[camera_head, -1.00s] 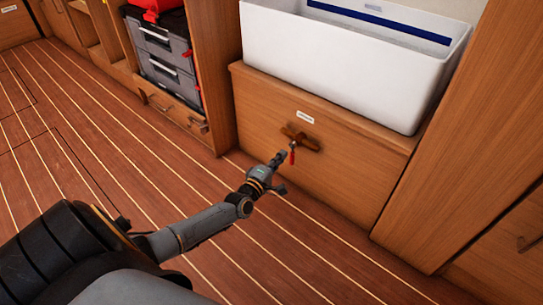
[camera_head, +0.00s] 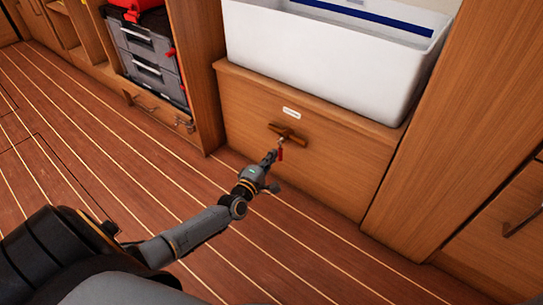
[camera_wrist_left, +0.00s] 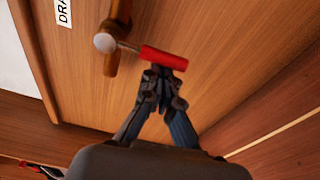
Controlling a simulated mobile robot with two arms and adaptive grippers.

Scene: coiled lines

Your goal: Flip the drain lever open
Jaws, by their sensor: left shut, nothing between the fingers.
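The drain lever has a red grip (camera_wrist_left: 163,58) on a metal stem that joins a round pivot in the left wrist view. In the head view the red lever (camera_head: 280,154) hangs down below its brown wooden mount (camera_head: 287,134) on the cabinet front. My left gripper (camera_wrist_left: 160,76) is shut and empty, its fingertips right at the red grip's underside near its middle. I cannot tell for sure whether they touch it. In the head view my left gripper (camera_head: 270,157) is beside the lever. My right gripper does not show.
A white label (camera_head: 291,112) sits above the mount. A white open bin (camera_head: 320,70) stands on the wooden cabinet (camera_head: 330,165). Grey tool cases (camera_head: 148,65) stand in a shelf at the left. The striped wooden floor (camera_head: 100,155) is clear.

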